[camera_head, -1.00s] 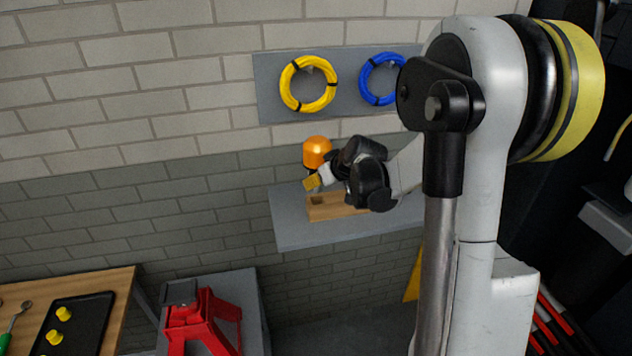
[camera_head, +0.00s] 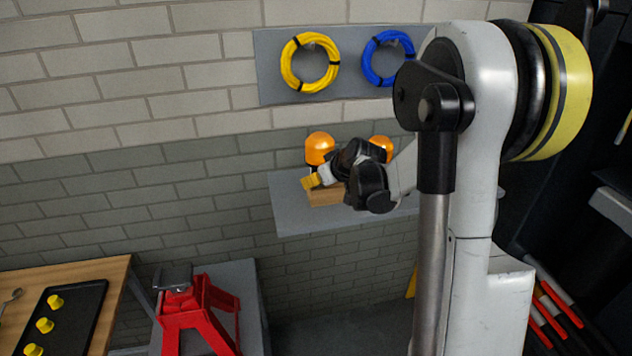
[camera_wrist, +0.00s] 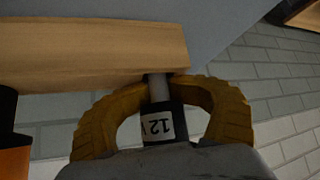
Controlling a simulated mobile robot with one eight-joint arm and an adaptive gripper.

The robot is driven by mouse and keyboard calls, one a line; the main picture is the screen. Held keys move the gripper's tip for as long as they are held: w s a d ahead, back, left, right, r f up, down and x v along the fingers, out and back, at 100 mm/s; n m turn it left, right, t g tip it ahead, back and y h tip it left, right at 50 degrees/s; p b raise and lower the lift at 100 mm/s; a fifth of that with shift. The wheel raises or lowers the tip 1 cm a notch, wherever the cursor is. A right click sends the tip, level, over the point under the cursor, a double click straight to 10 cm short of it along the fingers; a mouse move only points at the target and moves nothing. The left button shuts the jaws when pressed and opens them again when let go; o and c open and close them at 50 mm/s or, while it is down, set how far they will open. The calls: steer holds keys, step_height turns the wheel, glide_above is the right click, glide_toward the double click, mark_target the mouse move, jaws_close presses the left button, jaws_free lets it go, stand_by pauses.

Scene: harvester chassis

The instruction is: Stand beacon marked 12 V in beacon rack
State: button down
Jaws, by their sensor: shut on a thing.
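My gripper (camera_wrist: 165,100) is shut on a beacon with a black body, a metal stem and a white label reading 12 V (camera_wrist: 158,127), upside down in the wrist view. The stem points at the wooden beacon rack (camera_wrist: 90,50) and overlaps its edge near one end; I cannot tell whether it is in a hole. In the head view my gripper (camera_head: 312,182) is at the rack's left end (camera_head: 325,198). An orange dome (camera_head: 319,147) above it appears to be the held beacon's. A second orange beacon (camera_head: 381,143) stands farther right, partly hidden by my arm.
The rack sits on a grey wall shelf (camera_head: 292,215). A yellow cable coil (camera_head: 290,75) and a blue one (camera_head: 368,70) hang above. A red jack stand (camera_head: 195,320) and a table with a black tray (camera_head: 75,315) are lower left.

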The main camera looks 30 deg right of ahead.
steer(key=shift+s+a+f, duration=0.1)
steer(key=shift+s+f, duration=0.6)
steer(key=shift+f, duration=0.25)
steer(key=c, duration=1.2)
jaws_free()
steer(key=shift+f+g, duration=0.1)
steer(key=shift+g, duration=0.2)
steer(key=shift+o, duration=1)
steer(key=w+r+v, duration=0.1)
steer(key=v, duration=1.1)
steer(key=shift+r, duration=0.15)
